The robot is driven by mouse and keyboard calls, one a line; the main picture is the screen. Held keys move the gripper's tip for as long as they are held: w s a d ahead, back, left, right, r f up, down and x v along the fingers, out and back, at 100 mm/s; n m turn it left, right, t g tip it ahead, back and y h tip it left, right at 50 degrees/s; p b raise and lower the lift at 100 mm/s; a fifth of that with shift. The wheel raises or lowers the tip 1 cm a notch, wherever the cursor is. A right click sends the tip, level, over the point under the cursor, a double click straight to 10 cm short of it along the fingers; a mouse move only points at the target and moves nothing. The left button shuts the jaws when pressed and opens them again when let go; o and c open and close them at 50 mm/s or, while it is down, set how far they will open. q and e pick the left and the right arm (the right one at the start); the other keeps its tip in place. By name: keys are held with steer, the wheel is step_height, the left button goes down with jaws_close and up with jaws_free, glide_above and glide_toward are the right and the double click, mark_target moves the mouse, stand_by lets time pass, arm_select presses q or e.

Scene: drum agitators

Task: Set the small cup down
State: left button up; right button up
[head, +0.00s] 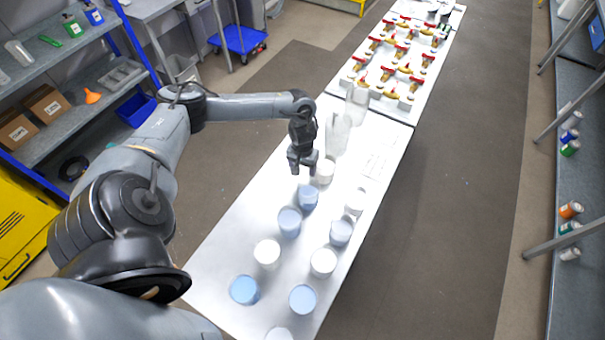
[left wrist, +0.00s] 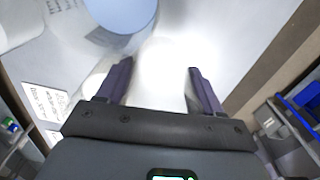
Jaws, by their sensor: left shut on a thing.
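My left gripper (head: 303,167) is over the white table (head: 225,235), fingers pointing down. In the left wrist view, its two fingers (left wrist: 160,82) are shut on a small white cup (left wrist: 163,68), seen brightly lit between them. In the head view, a white cup (head: 324,172) shows just right of the fingers; I cannot tell for certain that it is the held one. A blue cup (head: 308,197) stands close in front of the gripper, and a blue cup (left wrist: 122,12) shows ahead of the fingers in the wrist view. My right gripper is not in view.
Several blue and white cups stand on the near table, including a white cup (head: 267,253) and a blue cup (head: 244,290). A clear jar (head: 338,134) stands behind the gripper. A far table holds red-handled valves (head: 387,73). The table's left side is clear.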

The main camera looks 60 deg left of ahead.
mark_target(302, 174)
arm_select(q)
steer(key=shift+f, duration=1.75)
steer(key=shift+f, duration=0.1)
steer(key=o, duration=1.1)
step_height(302, 174, up, 11)
steer(key=shift+f, duration=0.15)
steer(key=shift+r, duration=0.8)
steer(key=c, duration=0.4)
